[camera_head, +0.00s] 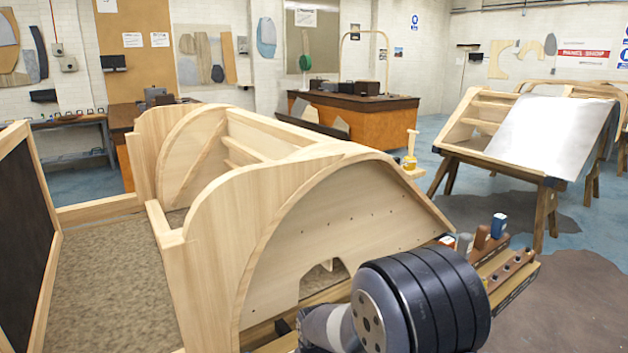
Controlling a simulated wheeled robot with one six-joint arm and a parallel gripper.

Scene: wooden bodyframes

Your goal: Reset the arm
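Part of my arm (425,300), a thick black ribbed joint with a grey metal flange, fills the bottom centre-right of the head view. A grey link runs from it down to the left and out of the picture. My gripper does not show, so I cannot see whether it is open or shut or holds anything. The arm is in front of a large wooden bodyframe (223,221) with curved side panels, and hides part of its lower right. I cannot tell whether the arm touches it.
A wooden rack (495,270) with small bottles and tools stands right of my arm. A second bodyframe with a silver sheet (545,132) rests on trestles at the right. A wooden counter (365,128) is at the back. Blue floor shows between them.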

